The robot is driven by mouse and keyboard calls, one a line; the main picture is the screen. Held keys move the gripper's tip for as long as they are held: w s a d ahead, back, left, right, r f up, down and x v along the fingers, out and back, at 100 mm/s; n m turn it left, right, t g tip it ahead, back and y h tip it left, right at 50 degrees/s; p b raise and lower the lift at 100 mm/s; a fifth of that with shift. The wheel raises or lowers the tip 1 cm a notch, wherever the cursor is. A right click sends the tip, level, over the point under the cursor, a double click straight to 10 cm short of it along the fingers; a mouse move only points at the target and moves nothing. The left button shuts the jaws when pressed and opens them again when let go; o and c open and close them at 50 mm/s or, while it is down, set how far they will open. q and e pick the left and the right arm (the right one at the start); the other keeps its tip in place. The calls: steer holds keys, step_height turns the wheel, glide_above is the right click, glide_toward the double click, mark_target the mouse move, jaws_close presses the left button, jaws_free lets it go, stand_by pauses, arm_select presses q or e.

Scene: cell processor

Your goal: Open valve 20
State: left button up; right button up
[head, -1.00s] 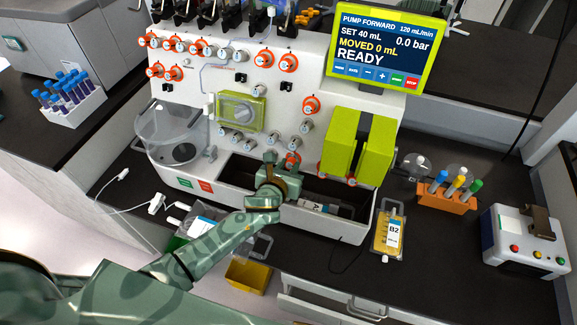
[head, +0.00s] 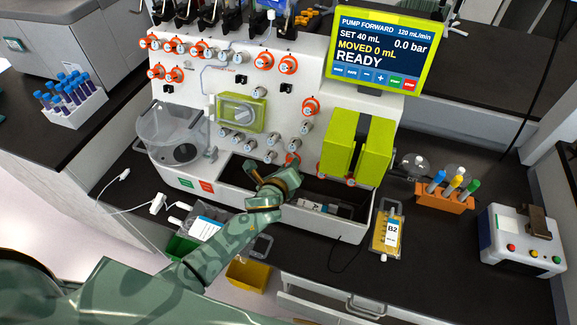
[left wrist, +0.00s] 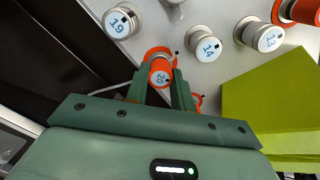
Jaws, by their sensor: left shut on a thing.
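Valve 20 (left wrist: 160,74) is an orange-ringed knob with a white-and-blue numbered face, low on the front panel of the cell processor. In the head view its orange ring (head: 292,159) shows just above my left gripper (head: 284,172). In the left wrist view the two green fingers of my left gripper (left wrist: 160,88) stand on either side of the knob and are shut on it. My right gripper is not in view.
Knobs 19 (left wrist: 120,22), 14 (left wrist: 205,45) and 13 (left wrist: 262,36) sit close around valve 20. A yellow-green block (head: 343,142) stands right of it. The pump screen (head: 385,45) reads READY.

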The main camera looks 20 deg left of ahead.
arm_select(q)
steer(key=shift+n+p, duration=0.3)
steer(key=shift+n, duration=4.4)
steer(key=o, duration=1)
steer(key=p+v, duration=0.3)
steer(key=v, duration=1.3)
steer(key=shift+s+r, duration=0.1)
steer(key=shift+s, duration=0.05)
